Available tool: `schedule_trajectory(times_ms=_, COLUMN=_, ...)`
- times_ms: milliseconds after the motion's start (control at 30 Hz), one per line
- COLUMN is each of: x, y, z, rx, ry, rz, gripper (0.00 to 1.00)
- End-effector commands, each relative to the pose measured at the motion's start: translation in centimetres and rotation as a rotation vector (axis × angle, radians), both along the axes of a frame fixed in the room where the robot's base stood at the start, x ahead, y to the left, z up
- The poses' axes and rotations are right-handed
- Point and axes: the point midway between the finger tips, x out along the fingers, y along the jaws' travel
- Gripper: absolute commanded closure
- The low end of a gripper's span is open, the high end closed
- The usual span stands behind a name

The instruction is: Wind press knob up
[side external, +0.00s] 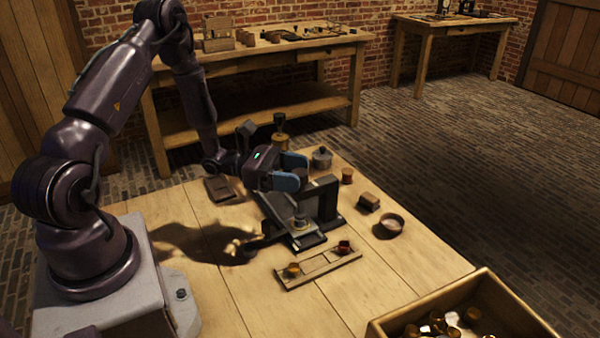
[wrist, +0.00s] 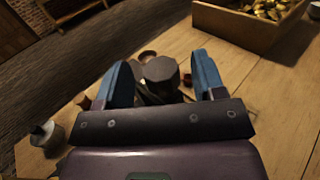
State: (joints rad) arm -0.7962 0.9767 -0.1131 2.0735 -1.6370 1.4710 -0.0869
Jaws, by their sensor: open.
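The press (side external: 328,199) is a dark upright frame with a pale plate and base, standing on the wooden table. My gripper (side external: 291,171) is over the top of the press, its blue fingers level with the frame's upper part. In the wrist view my gripper (wrist: 162,66) is open. A dark, many-sided press knob (wrist: 160,70) shows between the two fingers, with a visible gap on each side. I cannot tell how deep between the fingers it sits. In the side view the knob is hidden or cannot be made out by the fingers.
A wooden strip (side external: 318,266) with two small cups lies in front of the press. A bowl (side external: 388,226), a small block (side external: 369,202) and a lidded grey pot (side external: 322,158) stand around it. A crate (side external: 375,330) of metal pieces is at the front right.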

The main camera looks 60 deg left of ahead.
Motion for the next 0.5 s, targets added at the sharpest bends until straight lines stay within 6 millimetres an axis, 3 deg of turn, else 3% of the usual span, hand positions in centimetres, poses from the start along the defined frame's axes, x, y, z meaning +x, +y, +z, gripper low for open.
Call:
schedule_trajectory(times_ms=433, x=1.02, y=-0.99, z=-0.01, rx=0.000, ry=0.000, rz=0.000, gripper=0.37)
schedule_trajectory(times_ms=467, x=1.02, y=-0.99, z=-0.01, rx=0.000, ry=0.000, rz=0.000, gripper=0.39)
schedule_trajectory(times_ms=500, x=1.02, y=-0.99, z=-0.01, rx=0.000, ry=0.000, rz=0.000, gripper=0.48)
